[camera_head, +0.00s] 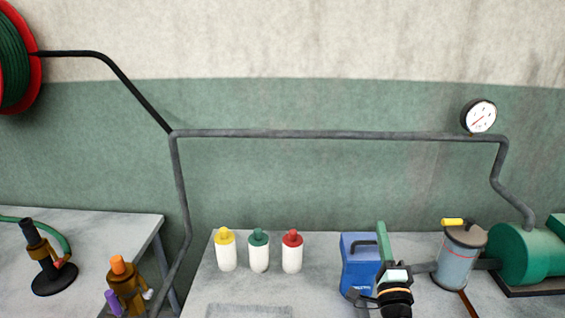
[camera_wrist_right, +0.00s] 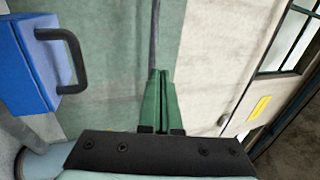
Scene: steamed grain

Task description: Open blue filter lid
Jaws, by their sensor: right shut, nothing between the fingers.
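The blue filter box (camera_head: 358,275) stands on the right-hand table, with a black handle (camera_head: 366,243) near its top. It also shows at the left edge of the right wrist view (camera_wrist_right: 22,60), with the handle (camera_wrist_right: 76,62) sticking out to the right. The lid looks closed, though its seam is not clear. My right gripper (camera_head: 381,228) has green fingers, shut and empty, just right of the box in the head view. In the wrist view the shut fingertips (camera_wrist_right: 158,76) are right of the handle, with a gap between. My left gripper is not in view.
Bottles with yellow (camera_head: 225,252), green (camera_head: 258,252) and red (camera_head: 291,253) caps stand left of the box. A clear canister with a yellow handle (camera_head: 457,255) and a green motor (camera_head: 515,253) stand to the right. A grey pipe (camera_head: 320,134) runs along the wall.

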